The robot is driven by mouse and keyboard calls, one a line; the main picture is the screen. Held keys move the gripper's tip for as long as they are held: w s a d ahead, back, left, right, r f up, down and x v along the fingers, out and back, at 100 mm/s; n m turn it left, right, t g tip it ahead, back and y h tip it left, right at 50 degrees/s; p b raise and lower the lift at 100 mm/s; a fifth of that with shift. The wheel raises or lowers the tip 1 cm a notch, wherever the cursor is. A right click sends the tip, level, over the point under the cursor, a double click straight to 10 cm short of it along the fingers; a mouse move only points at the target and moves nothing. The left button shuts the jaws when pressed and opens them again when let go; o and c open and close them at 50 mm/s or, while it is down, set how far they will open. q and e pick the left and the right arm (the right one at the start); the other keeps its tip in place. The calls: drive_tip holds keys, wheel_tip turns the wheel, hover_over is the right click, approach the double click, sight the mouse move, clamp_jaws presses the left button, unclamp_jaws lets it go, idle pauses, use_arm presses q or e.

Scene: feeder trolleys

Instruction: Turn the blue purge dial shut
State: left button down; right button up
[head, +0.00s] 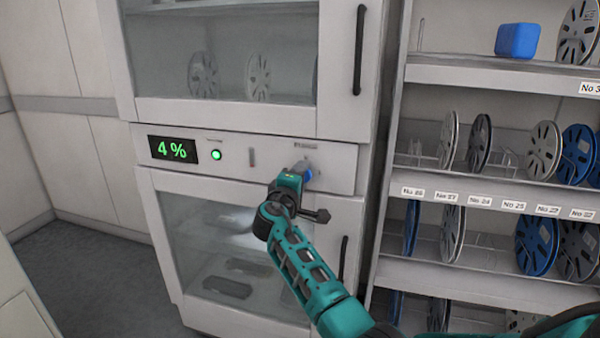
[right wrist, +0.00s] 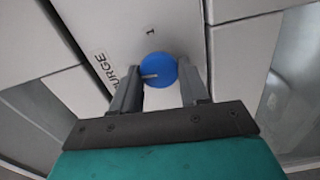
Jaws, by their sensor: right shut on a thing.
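The blue purge dial (right wrist: 160,70) is on the white panel of the cabinet, with a pale pointer mark on its face. In the right wrist view it sits between the two fingers of my right gripper (right wrist: 158,88), which is shut on it. The dial's mark points left, toward the "PURGE" lettering; a "1" is printed above the dial. In the head view my right gripper (head: 300,172) reaches the panel, and only a bit of the blue dial (head: 307,174) shows past it. My left gripper is not in view.
Glass doors with black handles (head: 359,50) are above and below. A rack of reels (head: 480,190) stands to the right.

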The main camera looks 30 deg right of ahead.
drive_tip(key=shift+r+n, duration=0.15)
drive_tip(key=shift+n, duration=0.35)
drive_tip(key=o, duration=1)
drive_tip(key=v, duration=1.2)
drive_tip(key=shift+s+a+p, duration=0.3)
